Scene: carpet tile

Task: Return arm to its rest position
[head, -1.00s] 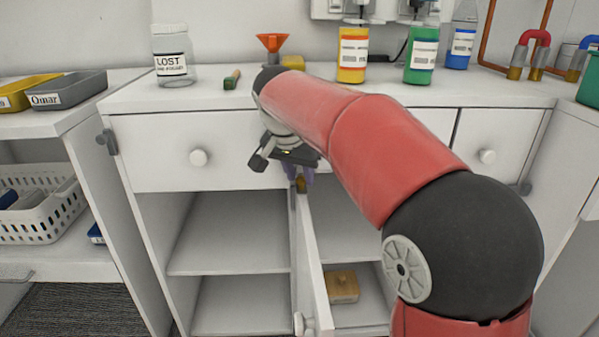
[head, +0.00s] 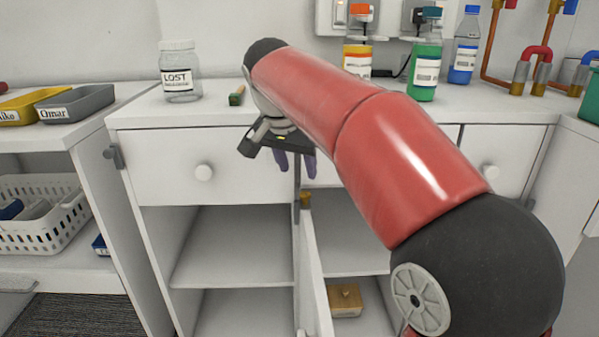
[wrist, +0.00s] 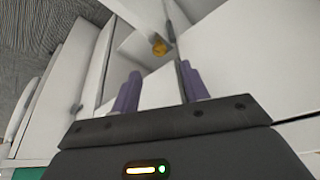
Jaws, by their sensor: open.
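My gripper (head: 295,162) hangs at the end of my red arm, in front of the cabinet's drawer fronts and above the open lower compartment. Its two purple fingers stand apart with nothing between them. In the wrist view my gripper (wrist: 158,88) also shows open and empty. A brass-coloured piece (head: 305,200) sits at the top of the open cabinet door (head: 312,265), just below the fingers and apart from them. The same brass piece (wrist: 160,47) shows beyond the fingertips in the wrist view. My arm hides part of the counter and drawers.
On the counter stand a glass jar marked LOST (head: 180,75), a green object (head: 237,95), and several bottles, including a green one (head: 424,70). A wooden block (head: 345,300) lies in the lower compartment. A white basket (head: 45,215) and trays (head: 75,103) are at left.

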